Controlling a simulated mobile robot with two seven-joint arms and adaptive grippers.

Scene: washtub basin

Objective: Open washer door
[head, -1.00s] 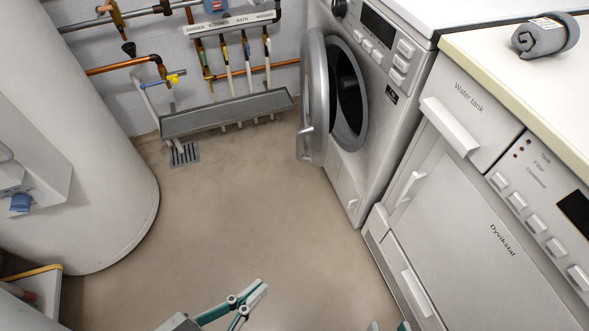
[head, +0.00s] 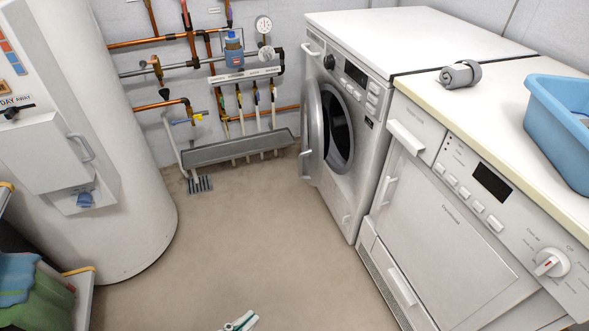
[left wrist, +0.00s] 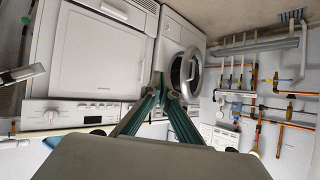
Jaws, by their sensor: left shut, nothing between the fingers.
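The washer (head: 352,110) stands at the back right. Its round grey-rimmed door (head: 313,135) is swung out to the left, with the dark drum opening (head: 339,132) showing. My left gripper (head: 246,318) shows at the bottom edge of the head view, well in front of the washer and apart from the door. In the left wrist view, which is upside down, its teal fingers (left wrist: 164,88) are shut and empty. The round door (left wrist: 185,72) appears beyond them there. A pale and dark part at that view's left edge may be my right gripper (left wrist: 22,75); its state is unclear.
A dryer (head: 440,215) adjoins the washer, with a rolled grey towel (head: 460,75) and blue basin (head: 560,125) on top. A white tank (head: 105,150) stands left. Pipes and a grey trough (head: 238,148) line the back wall. The middle floor is clear.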

